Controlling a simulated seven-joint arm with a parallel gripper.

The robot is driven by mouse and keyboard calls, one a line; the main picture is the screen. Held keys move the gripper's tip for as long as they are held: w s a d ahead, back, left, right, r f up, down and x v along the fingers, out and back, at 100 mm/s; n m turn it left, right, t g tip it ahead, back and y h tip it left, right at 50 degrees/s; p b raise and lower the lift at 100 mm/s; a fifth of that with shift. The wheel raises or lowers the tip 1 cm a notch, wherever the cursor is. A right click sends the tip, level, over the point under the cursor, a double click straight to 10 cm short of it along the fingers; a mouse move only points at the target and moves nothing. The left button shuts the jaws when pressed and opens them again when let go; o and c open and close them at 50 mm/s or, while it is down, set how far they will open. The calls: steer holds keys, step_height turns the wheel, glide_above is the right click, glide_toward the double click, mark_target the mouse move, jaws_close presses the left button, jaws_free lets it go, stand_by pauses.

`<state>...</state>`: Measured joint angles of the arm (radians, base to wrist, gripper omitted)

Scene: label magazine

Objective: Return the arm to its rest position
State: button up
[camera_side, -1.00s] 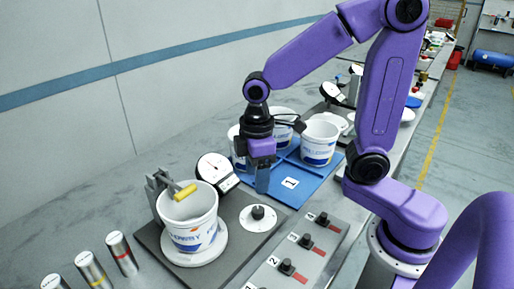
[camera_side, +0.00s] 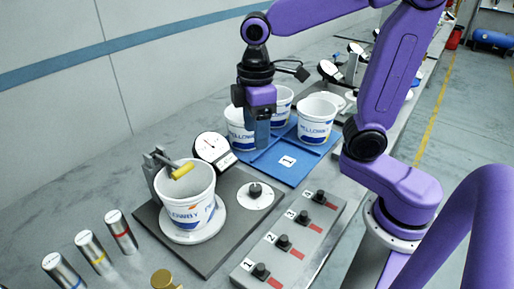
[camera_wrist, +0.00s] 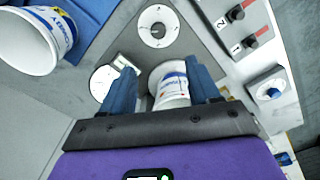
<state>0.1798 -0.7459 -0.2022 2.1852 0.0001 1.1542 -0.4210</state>
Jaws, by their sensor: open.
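My gripper (camera_side: 262,142) hangs above the near-left edge of the blue mat marked 1 (camera_side: 291,173), in front of a white bucket (camera_side: 238,128). In the wrist view its two blue fingers (camera_wrist: 163,75) are spread with nothing held between them. A white bucket with blue lettering (camera_side: 185,203) stands upright on a round white plate on the dark grey base. It appears beyond the fingers in the wrist view (camera_wrist: 171,92), clear of them.
More white buckets (camera_side: 315,122) stand on the mat. A dial gauge (camera_side: 211,147) and a yellow roller (camera_side: 182,171) are beside the base bucket. A numbered switch panel (camera_side: 296,240) lies in front. Several metal cylinders (camera_side: 121,232) stand at left.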

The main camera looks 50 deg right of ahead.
steer(key=s+d+f, duration=0.2)
steer(key=s+f, duration=0.1)
steer(key=s, duration=0.5)
steer(key=s+d+f+n, duration=0.1)
steer(key=s+d+f, duration=0.1)
steer(key=s, duration=0.6)
steer(key=shift+d+f, duration=0.2)
steer(key=shift+f, duration=0.2)
